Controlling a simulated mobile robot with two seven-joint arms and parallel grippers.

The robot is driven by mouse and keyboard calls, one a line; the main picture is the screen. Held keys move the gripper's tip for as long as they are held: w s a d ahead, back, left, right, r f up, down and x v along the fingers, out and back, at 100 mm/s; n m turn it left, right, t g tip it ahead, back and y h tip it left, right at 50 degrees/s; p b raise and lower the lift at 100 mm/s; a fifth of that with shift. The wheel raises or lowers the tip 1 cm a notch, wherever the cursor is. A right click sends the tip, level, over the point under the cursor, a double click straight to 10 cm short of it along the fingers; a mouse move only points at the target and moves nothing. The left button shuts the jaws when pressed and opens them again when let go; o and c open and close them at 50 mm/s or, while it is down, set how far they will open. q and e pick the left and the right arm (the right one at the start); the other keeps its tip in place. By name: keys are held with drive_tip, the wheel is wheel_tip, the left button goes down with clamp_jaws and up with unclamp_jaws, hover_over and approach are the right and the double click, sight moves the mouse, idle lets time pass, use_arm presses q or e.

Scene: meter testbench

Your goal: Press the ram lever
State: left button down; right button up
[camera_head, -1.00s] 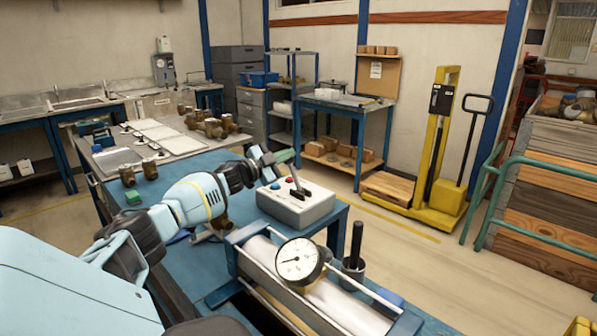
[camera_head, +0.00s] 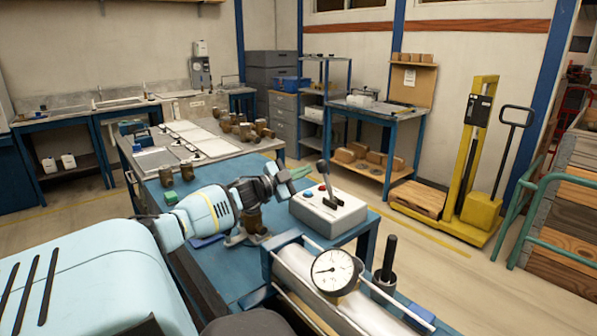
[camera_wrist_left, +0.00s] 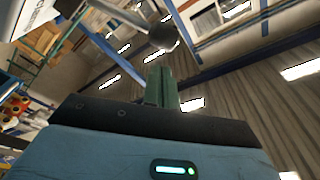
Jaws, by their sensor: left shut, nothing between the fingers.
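The grey control box (camera_head: 328,213) stands on the blue bench in the head view. Its lever (camera_head: 326,180) has a dark knob and leans slightly left of upright. My left gripper (camera_head: 298,173) is just left of the lever knob, above the box's left edge. Its green fingers are shut and empty. In the left wrist view the shut fingers (camera_wrist_left: 160,88) point toward a rod with a round dark knob (camera_wrist_left: 162,36), which looks like the lever. I cannot tell whether they touch. My right gripper is not in view.
A white cylinder with a dial gauge (camera_head: 333,270) lies in front of the box. A dark upright rod in a cup (camera_head: 387,262) stands right of the gauge.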

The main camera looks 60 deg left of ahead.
use_arm(q)
drive_tip(key=shift+s, duration=0.4)
idle(0.5)
